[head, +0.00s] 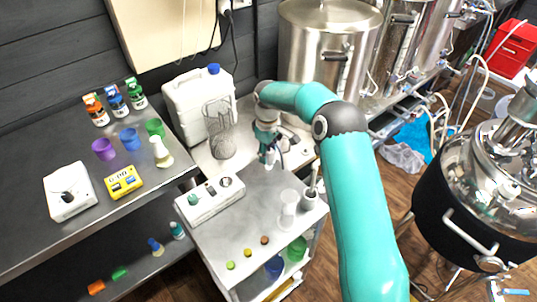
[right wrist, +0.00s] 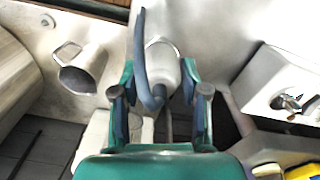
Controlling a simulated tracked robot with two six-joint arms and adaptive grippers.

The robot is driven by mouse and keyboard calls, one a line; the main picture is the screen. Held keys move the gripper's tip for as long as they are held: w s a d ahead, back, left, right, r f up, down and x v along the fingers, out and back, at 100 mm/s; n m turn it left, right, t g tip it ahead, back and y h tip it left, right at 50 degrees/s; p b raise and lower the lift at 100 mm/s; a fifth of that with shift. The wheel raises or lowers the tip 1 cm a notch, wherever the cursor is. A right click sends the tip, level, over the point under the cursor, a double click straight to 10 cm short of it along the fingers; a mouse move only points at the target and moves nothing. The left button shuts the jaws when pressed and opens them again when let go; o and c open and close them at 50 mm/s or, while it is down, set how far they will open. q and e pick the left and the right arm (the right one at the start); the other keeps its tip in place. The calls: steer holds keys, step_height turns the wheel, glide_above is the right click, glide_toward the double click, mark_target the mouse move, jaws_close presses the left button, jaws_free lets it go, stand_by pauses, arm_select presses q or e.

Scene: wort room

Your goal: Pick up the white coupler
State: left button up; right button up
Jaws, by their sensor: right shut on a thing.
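My right gripper (head: 268,156) is low over the back of the steel cart, its arm reaching in from the lower right. In the right wrist view its two fingers (right wrist: 160,92) stand on either side of a pale, rounded cylinder (right wrist: 162,63), which looks like the white coupler. A grey-blue hose-like strip (right wrist: 140,50) curves down in front of it. The gripper is shut on this piece; the fingers and strip hide part of it, and in the head view it is mostly hidden. I cannot tell whether it touches the surface below. My left gripper is not in view.
A white instrument box (head: 210,198) is left of the gripper on the cart. A wire-mesh cylinder (head: 221,130) and a white jerrycan (head: 198,100) stand behind left. Clear cylinders (head: 289,205) stand at the cart's right. A steel kettle (head: 325,45) stands behind.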

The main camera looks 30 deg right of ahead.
steer(key=shift+r, duration=0.15)
steer(key=shift+r, duration=0.6)
step_height(320, 180, up, 18)
steer(key=p, duration=0.1)
steer(key=s+a+f+m, duration=0.1)
steer(key=s+a+f, duration=0.1)
steer(key=a+f, duration=0.2)
steer(key=s+a+f+m, duration=0.1)
steer(key=a+f+m, duration=0.1)
steer(key=a+f, duration=0.3)
steer(key=s+a+f+m, duration=0.1)
steer(key=s+a+f, duration=0.1)
steer(key=a+f, duration=0.2)
steer(key=shift+s+a+f, duration=0.1)
steer(key=shift+s+a, duration=0.05)
steer(key=shift+a, duration=0.45)
steer(key=shift+s+a+f, duration=0.1)
steer(key=shift+s+a, duration=0.05)
steer(key=shift+a, duration=0.45)
steer(key=shift+s+a+m, duration=0.1)
steer(key=shift+s+m, duration=0.2)
steer(key=shift+f, duration=0.15)
